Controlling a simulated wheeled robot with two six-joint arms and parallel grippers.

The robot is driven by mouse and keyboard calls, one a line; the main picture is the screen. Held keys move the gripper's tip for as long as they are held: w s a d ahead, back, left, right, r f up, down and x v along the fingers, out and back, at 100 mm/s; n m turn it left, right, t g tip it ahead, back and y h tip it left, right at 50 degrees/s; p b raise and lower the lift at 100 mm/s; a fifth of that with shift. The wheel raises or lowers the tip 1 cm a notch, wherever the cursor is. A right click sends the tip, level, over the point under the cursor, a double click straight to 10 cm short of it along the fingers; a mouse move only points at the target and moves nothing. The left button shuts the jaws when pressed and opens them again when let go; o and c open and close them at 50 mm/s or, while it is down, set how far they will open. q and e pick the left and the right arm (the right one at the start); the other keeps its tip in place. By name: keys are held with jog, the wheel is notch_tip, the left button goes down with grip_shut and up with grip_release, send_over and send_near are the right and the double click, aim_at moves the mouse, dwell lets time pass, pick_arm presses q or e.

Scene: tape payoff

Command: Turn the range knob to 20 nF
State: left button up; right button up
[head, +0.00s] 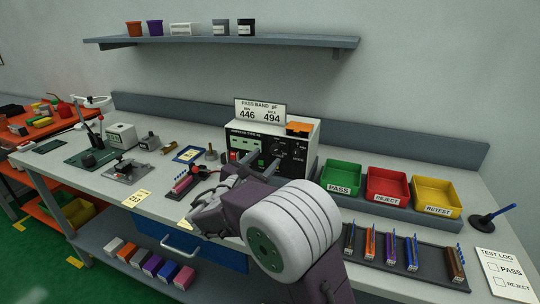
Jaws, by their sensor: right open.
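The meter (314,138) is a white box with a black front panel, standing at the back middle of the bench. Its panel has a dark round range knob (278,148) with small white marks around it; the marks and the pointer are too small to read. My right gripper (258,163) is open in front of the panel, its two grey fingers pointing toward it. The fingers look below and left of the knob, and I cannot tell whether either touches the panel. My right arm hides the area below the meter. My left gripper is not in view.
A pass band sign (260,110) stands on the meter. Green (341,178), red (387,185) and yellow (437,196) bins stand to its right. A dark rack (425,254) of components lies in front of them. Small tools and fixtures stand on the left bench.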

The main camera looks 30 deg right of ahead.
aim_at(273, 150)
jog(key=x, duration=0.4)
jog(key=shift+w+d, duration=0.1)
grip_shut()
jog(key=shift+f+m+b, duration=0.15)
jog(key=shift+m+b, duration=0.35)
jog(key=shift+b, duration=0.3)
jog(key=m+y+b, duration=0.1)
jog(key=m+b, duration=0.7)
jog(key=b, duration=0.2)
jog(key=shift+m+b, duration=1.15)
jog(key=shift+m, duration=0.05)
jog(key=shift+r, duration=0.25)
grip_release()
